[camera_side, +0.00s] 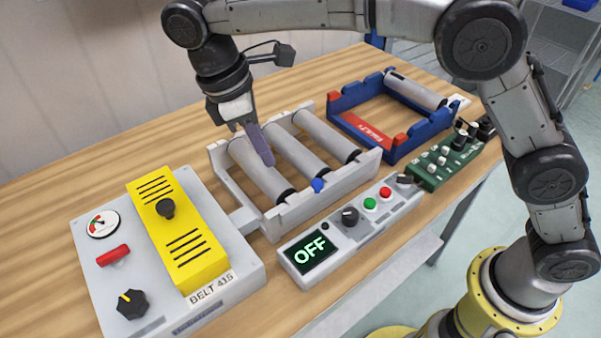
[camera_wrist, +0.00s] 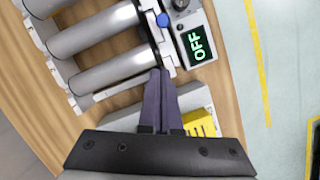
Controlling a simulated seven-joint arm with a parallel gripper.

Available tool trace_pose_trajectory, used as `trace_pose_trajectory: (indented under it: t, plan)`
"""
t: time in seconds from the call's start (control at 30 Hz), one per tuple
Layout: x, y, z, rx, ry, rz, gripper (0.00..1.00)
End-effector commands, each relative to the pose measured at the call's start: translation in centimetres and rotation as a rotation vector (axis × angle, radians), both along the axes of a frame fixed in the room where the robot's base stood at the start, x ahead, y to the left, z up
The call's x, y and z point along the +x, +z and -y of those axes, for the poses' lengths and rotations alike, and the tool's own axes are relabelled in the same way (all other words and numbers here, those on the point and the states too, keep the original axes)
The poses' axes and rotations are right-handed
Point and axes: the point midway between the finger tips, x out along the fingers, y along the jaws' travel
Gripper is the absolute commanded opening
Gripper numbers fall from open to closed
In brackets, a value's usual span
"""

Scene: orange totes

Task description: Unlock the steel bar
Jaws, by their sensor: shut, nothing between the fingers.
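A grey roller frame (camera_side: 370,165) stands mid-table with three steel-grey rollers (camera_side: 325,136) across it; the rollers also show at left in the wrist view (camera_wrist: 93,33). I cannot tell which part is the steel bar. A small blue knob (camera_side: 317,185) sits on the frame's near side wall, and it shows at the top in the wrist view (camera_wrist: 162,20). My gripper (camera_side: 268,162) is shut and empty, pointing down over the leftmost roller and hiding part of it. In the wrist view the closed dark fingertips (camera_wrist: 160,72) are beside that roller's end, below the blue knob.
A grey control box with a yellow cover (camera_side: 175,225) stands left of the frame. A panel reading OFF (camera_side: 310,252) lies along its front. A blue frame with a red "FAULTY" label (camera_side: 366,130) and a green board (camera_side: 445,162) are to the right. Bare table lies behind.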

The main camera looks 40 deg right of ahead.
Motion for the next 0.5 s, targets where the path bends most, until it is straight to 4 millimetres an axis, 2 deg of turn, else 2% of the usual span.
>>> trace_pose_trajectory:
  t: [0.3,0.5]
  plan:
    - [-0.9,-6.0,1.7,-0.003,-0.002,-0.003,0.0]
    - [-2.0,-6.5,3.8,0.0,-0.002,0.0,0.0]
